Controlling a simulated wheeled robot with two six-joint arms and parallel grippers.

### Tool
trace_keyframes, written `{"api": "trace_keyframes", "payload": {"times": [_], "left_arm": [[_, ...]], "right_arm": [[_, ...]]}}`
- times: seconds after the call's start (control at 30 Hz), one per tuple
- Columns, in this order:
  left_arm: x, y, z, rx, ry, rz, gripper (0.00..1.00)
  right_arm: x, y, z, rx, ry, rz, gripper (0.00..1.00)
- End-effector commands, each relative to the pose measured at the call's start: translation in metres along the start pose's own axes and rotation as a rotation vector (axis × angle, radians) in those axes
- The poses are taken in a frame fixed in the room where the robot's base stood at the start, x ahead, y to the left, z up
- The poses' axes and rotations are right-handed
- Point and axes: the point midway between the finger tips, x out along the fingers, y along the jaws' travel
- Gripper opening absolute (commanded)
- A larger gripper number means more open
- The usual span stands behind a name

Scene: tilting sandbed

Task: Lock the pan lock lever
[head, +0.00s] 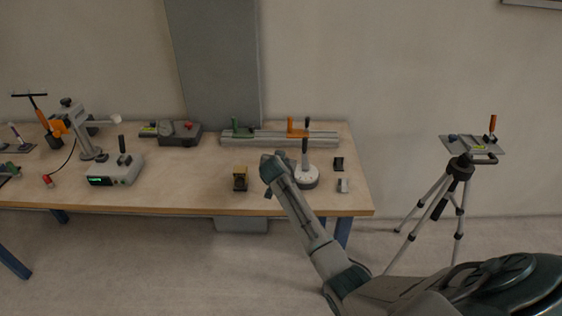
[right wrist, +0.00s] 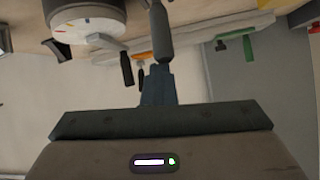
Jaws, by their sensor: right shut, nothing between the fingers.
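A round whitish base (head: 307,178) with an upright black-gripped lever (head: 305,147) stands near the right end of the table; I take it for the pan lock lever, though no label is readable. In the right wrist view, which is upside down, the base (right wrist: 85,20) has marks on its face, and a pale arm ends in the black grip (right wrist: 127,69). My right gripper (head: 268,161) is shut and empty, left of the base in the head view. Its closed fingers (right wrist: 160,33) appear beside the black grip, apparently apart from it. My left gripper is out of view.
A rail (head: 275,140) with green and orange clamps lies behind the base. A black-and-yellow block (head: 240,178) stands to the left, and two small blocks (head: 341,175) to the right. A tripod (head: 460,175) stands beyond the table. The front middle of the tabletop is clear.

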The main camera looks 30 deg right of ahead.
Motion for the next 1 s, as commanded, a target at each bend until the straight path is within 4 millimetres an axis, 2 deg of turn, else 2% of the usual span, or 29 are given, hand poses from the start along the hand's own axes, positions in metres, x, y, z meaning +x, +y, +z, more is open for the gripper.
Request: {"api": "trace_keyframes", "payload": {"times": [0.03, 0.53, 0.67, 0.8, 0.87, 1.0], "left_arm": [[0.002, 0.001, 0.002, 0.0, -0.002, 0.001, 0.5], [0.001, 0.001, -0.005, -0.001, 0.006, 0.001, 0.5], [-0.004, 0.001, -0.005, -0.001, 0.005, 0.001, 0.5], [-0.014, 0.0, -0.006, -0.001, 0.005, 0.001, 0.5], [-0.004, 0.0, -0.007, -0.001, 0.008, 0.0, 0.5], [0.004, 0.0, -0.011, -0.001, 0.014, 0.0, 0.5]], "right_arm": [[0.002, 0.0, 0.01, 0.0, -0.013, 0.0, 0.0], [0.002, 0.0, 0.008, 0.0, -0.012, 0.0, 0.0], [0.003, 0.0, -0.006, -0.001, -0.008, -0.002, 0.0], [0.005, 0.001, -0.036, 0.0, 0.003, -0.009, 0.0], [-0.005, 0.001, -0.029, 0.0, 0.004, -0.012, 0.0], [-0.032, 0.0, -0.034, 0.0, 0.008, -0.013, 0.0]]}}
